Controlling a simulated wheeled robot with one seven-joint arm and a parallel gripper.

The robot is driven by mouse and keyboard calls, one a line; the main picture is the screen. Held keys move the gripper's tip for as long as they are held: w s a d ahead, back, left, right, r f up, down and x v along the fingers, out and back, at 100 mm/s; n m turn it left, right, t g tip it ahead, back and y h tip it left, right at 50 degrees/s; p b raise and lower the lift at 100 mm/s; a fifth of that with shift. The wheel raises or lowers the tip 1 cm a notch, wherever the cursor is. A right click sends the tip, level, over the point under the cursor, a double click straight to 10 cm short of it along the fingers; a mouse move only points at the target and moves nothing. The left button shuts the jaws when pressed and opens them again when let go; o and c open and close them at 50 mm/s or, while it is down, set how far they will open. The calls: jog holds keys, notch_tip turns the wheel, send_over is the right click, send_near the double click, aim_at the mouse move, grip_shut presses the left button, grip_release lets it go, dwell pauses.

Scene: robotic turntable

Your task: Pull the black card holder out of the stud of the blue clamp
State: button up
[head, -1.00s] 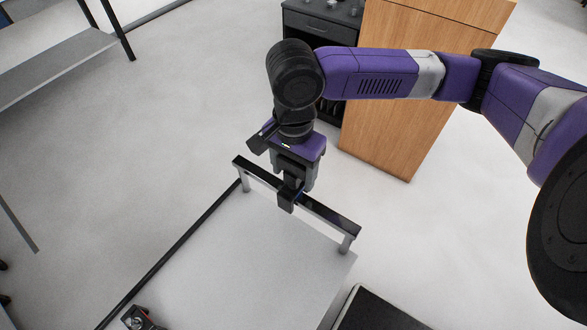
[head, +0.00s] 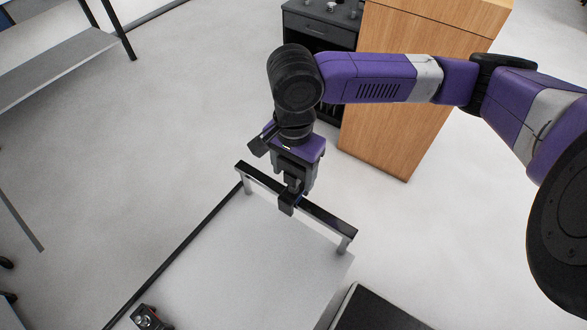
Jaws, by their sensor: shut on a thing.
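The black card holder (head: 287,205) is a small dark block at the near side of a black rail, at the middle of the head view. My gripper (head: 292,192) points down over the rail and is shut on the card holder. Only a sliver of the blue clamp (head: 300,199) shows beside the fingers, at the rail. The stud is hidden, so I cannot tell whether the card holder is still on it.
The black rail (head: 330,221) stands on short grey posts at the far edge of a light grey table (head: 240,260). A wooden cabinet (head: 385,120) stands behind. The table's middle is clear.

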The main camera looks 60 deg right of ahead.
jog(key=shift+r+p, duration=1.4)
jog(key=shift+p, duration=0.75)
